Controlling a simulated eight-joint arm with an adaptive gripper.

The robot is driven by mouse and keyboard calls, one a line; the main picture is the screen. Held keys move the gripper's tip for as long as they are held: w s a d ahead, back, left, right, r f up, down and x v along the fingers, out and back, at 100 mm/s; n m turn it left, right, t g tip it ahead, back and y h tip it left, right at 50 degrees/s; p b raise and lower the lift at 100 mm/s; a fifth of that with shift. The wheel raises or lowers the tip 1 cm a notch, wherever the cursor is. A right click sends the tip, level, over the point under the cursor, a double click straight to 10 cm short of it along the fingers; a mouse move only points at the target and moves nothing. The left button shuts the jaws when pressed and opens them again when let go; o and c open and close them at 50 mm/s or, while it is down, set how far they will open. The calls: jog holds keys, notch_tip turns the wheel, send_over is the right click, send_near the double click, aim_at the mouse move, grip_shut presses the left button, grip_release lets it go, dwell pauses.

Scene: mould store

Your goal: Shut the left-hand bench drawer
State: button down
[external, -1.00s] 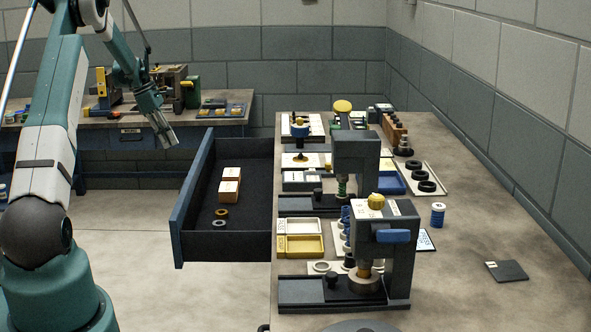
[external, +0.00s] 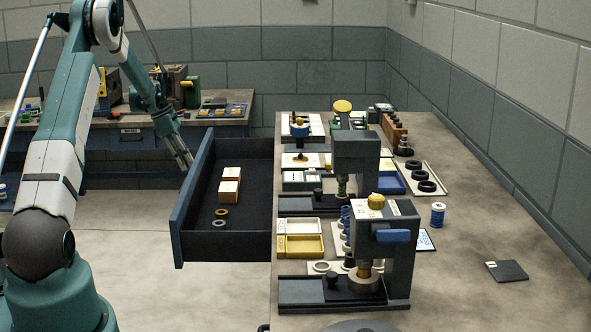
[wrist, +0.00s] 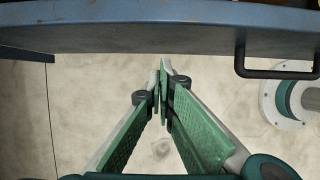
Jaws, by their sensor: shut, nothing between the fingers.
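The bench drawer (external: 186,208) stands open, sticking out left from the long bench. Its blue front faces left. Inside lie two small orange-and-white boxes (external: 229,186) and two rings (external: 220,217). My gripper (external: 188,164) is shut and empty, pointing down just outside the front panel, toward its far end. In the wrist view the shut fingertips (wrist: 161,68) lie just below the drawer front (wrist: 120,40), left of its dark handle (wrist: 272,72). I cannot tell whether they touch the panel.
The long bench (external: 466,225) carries two presses (external: 385,235), trays (external: 300,246) and small parts. A second bench (external: 225,118) with tools stands along the back wall. The floor (external: 130,245) left of the drawer is clear.

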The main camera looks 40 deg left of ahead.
jog(key=shift+w+d, duration=0.55)
jog(key=shift+w, duration=0.05)
jog(key=shift+w, duration=0.1)
send_over(258, 179)
jog(key=w+d, duration=0.3)
jog(key=w, duration=0.1)
jog(key=shift+s+d+p, duration=0.1)
jog(key=shift+s+p, duration=0.1)
jog(key=shift+p, duration=0.25)
jog(key=shift+w+d, duration=0.1)
jog(key=shift+s+a, duration=0.4)
jog(key=s+a, duration=0.2)
jog(key=shift+s+a, duration=0.3)
jog(key=shift+a, duration=0.1)
jog(key=p+v, duration=0.1)
jog(key=v, duration=0.9)
jog(key=shift+p, duration=0.4)
jog(key=shift+r, duration=0.1)
